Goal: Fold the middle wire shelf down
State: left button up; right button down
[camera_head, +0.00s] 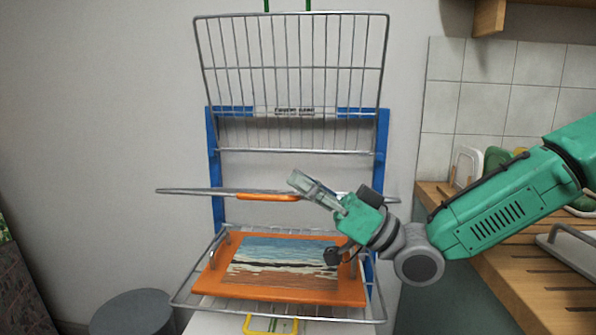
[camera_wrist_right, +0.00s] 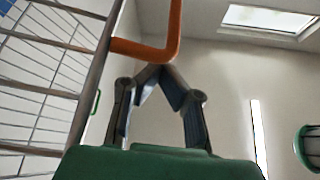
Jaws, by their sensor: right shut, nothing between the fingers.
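The middle wire shelf (camera_head: 185,191) sticks out about level from the blue frame (camera_head: 213,150) and is seen nearly edge-on. It has an orange handle (camera_head: 268,197) at its front edge. My right gripper (camera_head: 296,181) is shut and empty, at the right end of this handle and in front of the shelf. In the right wrist view, the shut fingertips (camera_wrist_right: 155,72) are close to the orange handle (camera_wrist_right: 172,40), with the shelf's wires (camera_wrist_right: 45,75) on the left. I cannot tell whether they touch. My left gripper is not in view.
The upper wire shelf (camera_head: 290,67) stands upright against the wall. The lower wire shelf (camera_head: 185,290) is level and holds an orange tray (camera_head: 290,290) with a seascape picture. A wooden counter (camera_head: 530,270) stands at the right. A grey round bin (camera_head: 132,312) stands at the lower left.

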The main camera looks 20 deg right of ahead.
notch_tip(320, 180, down, 10)
jog(key=s+a+b, duration=0.1)
jog(key=s+b, duration=0.1)
jog(key=b, duration=0.3)
jog(key=shift+s+f, duration=0.2)
jog(key=shift+s, duration=0.1)
jog(key=shift+d, duration=0.25)
